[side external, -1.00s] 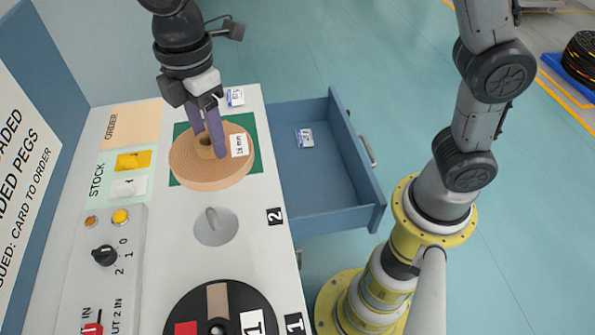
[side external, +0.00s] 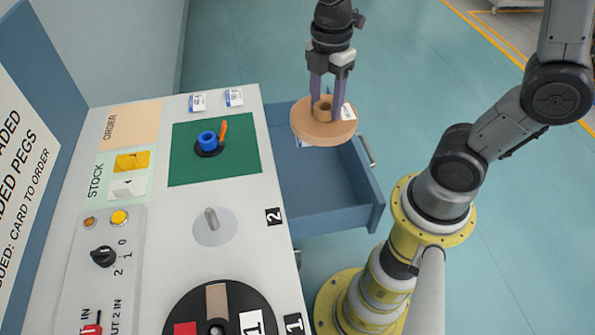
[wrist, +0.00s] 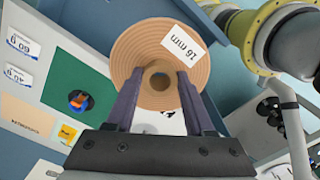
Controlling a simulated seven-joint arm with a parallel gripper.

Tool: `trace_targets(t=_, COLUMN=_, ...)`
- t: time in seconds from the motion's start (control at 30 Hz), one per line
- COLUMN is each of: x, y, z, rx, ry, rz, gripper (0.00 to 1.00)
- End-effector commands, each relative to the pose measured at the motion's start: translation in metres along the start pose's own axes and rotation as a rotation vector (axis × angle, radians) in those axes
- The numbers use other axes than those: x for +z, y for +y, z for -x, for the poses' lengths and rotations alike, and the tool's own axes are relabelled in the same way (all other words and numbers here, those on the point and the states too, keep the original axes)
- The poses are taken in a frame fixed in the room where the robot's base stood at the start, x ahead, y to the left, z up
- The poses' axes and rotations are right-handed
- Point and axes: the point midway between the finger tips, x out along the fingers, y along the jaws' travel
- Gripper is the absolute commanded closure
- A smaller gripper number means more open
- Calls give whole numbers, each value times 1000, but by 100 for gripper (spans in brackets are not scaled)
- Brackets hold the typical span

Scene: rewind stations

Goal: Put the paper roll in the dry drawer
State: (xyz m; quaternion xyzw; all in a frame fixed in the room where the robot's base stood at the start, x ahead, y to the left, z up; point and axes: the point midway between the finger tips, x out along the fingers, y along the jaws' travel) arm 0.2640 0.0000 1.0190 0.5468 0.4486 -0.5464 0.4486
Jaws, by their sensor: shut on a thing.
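The brown paper roll (side external: 325,130) has a raised core and a white label, which reads "16 mm" in the wrist view (wrist: 160,55). My gripper (side external: 322,108) is shut on the roll at its core, with one finger on either side. The roll hangs flat above the far part of the open blue drawer (side external: 330,200). It hides the drawer's back part and most of a label inside. I cannot read that label here. The wrist view also shows my gripper (wrist: 160,92) with the roll between its fingers.
A green mat (side external: 240,160) on the bench carries a blue-topped black piece (side external: 207,143) with an orange handle. A grey peg (side external: 211,220) and a black disc (side external: 185,310) are nearer. My arm's base stands right of the drawer.

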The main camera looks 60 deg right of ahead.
Motion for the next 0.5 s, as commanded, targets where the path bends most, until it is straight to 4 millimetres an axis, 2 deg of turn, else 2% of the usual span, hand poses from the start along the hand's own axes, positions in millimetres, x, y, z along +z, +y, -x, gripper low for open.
trace_targets(t=0.3, x=0, y=-3, z=-104, rx=-10, ry=-2, rz=0, gripper=100)
trace_targets(t=0.4, x=0, y=-2, z=-131, rx=-8, ry=-2, rz=0, gripper=100)
trace_targets(t=0.5, x=0, y=-1, z=-147, rx=-5, ry=-1, rz=0, gripper=100)
